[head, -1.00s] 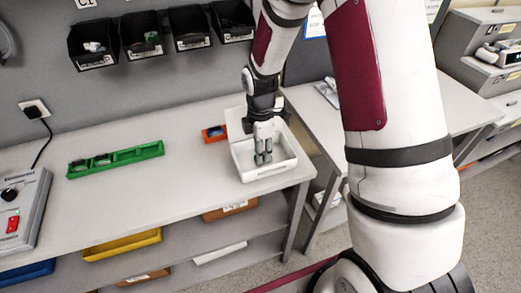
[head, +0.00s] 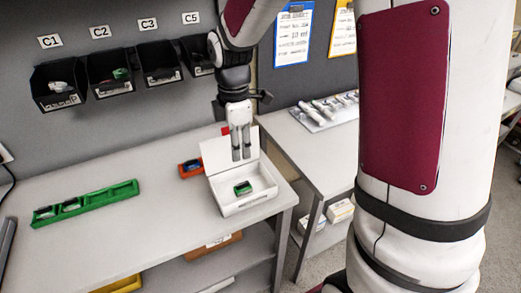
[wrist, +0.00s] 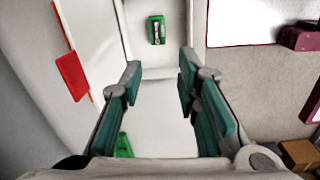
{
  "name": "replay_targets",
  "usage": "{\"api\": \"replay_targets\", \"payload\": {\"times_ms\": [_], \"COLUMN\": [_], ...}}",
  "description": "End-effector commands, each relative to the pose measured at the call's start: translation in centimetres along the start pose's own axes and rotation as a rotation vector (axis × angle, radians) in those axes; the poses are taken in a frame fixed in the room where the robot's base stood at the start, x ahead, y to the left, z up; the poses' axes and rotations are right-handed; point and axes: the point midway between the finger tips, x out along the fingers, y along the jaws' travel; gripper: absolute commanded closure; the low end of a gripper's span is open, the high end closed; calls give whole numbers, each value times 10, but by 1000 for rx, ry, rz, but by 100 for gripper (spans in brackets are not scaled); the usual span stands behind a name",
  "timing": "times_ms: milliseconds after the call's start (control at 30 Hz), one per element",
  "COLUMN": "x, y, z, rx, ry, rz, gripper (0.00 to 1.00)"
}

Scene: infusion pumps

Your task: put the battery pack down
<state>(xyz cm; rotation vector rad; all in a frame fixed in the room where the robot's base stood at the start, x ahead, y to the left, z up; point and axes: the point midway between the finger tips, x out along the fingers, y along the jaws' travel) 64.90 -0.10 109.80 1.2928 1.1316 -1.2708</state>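A small green battery pack (head: 243,188) lies on the floor of an open white box (head: 247,206) near the right end of the table. The box's lid stands up at the back. My gripper (head: 241,159) is above the rear of the box, in front of the lid, pointing down and apart from the pack. In the wrist view the pack (wrist: 156,30) shows beyond the fingertips. My gripper (wrist: 158,72) has its teal-padded fingers spread, with nothing between them.
A small orange-red tray (head: 190,168) sits just left of the box. A long green tray (head: 100,204) with dark items lies further left. Dark bins (head: 112,74) hang on the wall behind. The table between the trays is clear.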

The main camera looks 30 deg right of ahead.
Motion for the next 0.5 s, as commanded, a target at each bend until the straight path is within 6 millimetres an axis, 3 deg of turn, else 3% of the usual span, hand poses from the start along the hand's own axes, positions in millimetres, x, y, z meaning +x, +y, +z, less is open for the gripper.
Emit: {"api": "replay_targets", "payload": {"times_ms": [200, 500], "x": [-70, -135], "y": [-43, -122], "z": [6, 16], "rx": [355, 900], "ry": [8, 130], "rz": [123, 268], "gripper": [70, 70]}}
